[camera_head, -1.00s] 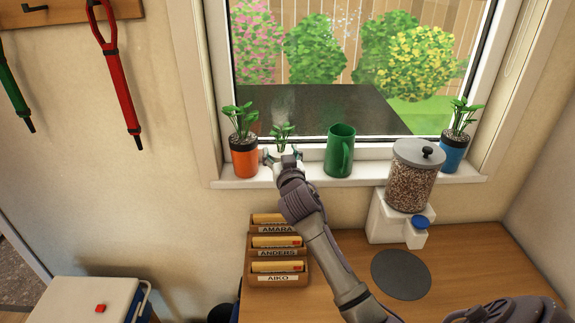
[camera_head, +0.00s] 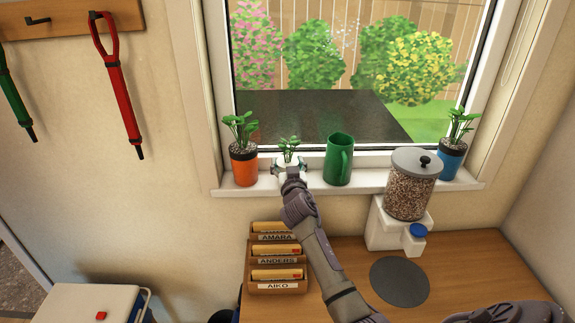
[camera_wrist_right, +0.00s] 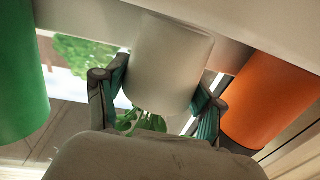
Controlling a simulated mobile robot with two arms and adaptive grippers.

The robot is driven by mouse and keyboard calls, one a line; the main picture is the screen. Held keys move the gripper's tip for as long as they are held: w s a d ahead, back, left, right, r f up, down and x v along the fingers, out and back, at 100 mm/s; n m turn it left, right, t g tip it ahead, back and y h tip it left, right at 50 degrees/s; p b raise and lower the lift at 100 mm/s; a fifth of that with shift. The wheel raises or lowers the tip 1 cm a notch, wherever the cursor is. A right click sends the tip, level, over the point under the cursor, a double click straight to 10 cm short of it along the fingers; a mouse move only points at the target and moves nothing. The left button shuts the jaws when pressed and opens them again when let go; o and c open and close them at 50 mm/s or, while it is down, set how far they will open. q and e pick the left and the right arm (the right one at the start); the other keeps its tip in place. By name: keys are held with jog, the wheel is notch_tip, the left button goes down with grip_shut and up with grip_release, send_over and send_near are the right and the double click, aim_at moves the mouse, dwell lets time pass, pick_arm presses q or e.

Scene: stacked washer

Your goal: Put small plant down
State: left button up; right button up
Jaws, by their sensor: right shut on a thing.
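The small plant (camera_head: 289,146) has green leaves and a white pot, which shows large in the right wrist view (camera_wrist_right: 168,65). It is at the window sill (camera_head: 375,183), between an orange-potted plant (camera_head: 243,165) on the left and a green mug (camera_head: 338,162) on the right. My right gripper (camera_head: 289,169) is shut on the white pot, with a finger on each side. The gripper partly hides the pot in the head view, and I cannot tell whether its base touches the sill. My left gripper is not in view.
A blue-potted plant (camera_head: 452,160) stands at the sill's right end. Below are a lidded jar dispenser (camera_head: 409,188), a name-labelled wooden file rack (camera_head: 277,288) and a dark round mat (camera_head: 400,281) on the wooden counter. The orange pot and mug stand close on either side.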

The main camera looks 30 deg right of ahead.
jog(key=shift+f, duration=0.2)
jog(key=o, duration=1.2)
jog(key=shift+o, duration=0.2)
jog(key=shift+r, duration=0.2)
jog(key=b+v, duration=0.2)
jog(key=v, duration=1)
jog(key=shift+f, duration=0.1)
